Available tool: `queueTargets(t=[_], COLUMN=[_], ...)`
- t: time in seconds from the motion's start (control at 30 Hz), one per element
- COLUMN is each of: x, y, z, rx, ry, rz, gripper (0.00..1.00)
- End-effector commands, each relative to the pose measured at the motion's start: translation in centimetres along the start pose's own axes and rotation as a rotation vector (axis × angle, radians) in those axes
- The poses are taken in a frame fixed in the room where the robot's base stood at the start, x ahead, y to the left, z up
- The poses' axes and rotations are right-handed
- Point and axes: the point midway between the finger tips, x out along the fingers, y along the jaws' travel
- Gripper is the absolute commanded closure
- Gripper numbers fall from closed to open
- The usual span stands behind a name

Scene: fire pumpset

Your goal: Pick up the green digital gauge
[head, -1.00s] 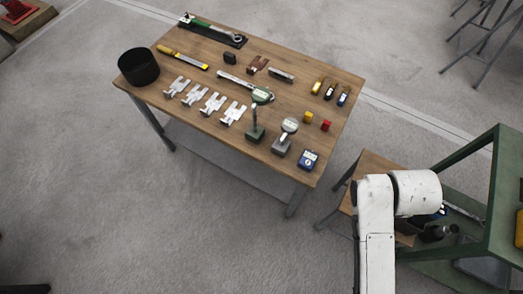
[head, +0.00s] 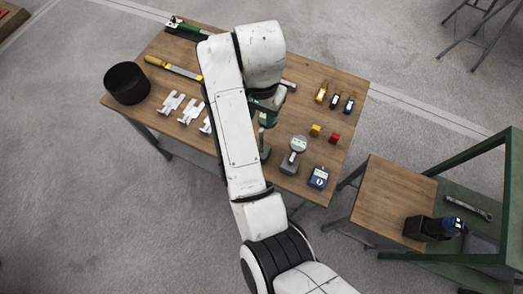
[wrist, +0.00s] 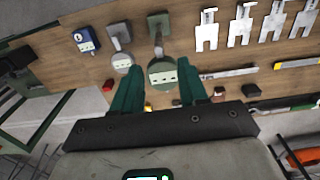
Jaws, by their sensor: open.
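The green digital gauge (wrist: 163,74) has a round dial face on a stand and shows in the wrist view between my two green fingers. In the head view my arm hides most of it, and only its lower stand and base (head: 264,152) show on the wooden table. My gripper (wrist: 158,68) is open, with one finger on either side of the dial in the picture. I cannot tell whether the fingers touch it. In the head view my gripper (head: 268,106) is partly hidden by my arm above the table.
A similar grey gauge (head: 298,146) stands close beside the green one. A blue meter (head: 318,178), a yellow block (head: 315,130) and a red block (head: 334,138) lie at the right. White brackets (head: 190,112) and a black bowl (head: 127,83) are left.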

Motion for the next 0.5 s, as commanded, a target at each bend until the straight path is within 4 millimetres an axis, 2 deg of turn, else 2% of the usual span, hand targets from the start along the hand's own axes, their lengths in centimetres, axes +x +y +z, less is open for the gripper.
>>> queueTargets(t=[0.03, 0.1, 0.37, 0.5], x=[1.3, 2.3, 4.4, 6.6], y=[0.1, 0.1, 0.1, 0.1], z=[-0.1, 0.0, 0.0, 0.0], rx=[0.002, 0.000, -0.001, -0.001], ry=[0.001, 0.000, 0.000, -0.001], rz=[0.001, 0.001, 0.001, 0.001], gripper=[0.57, 0.57, 0.57, 0.57])
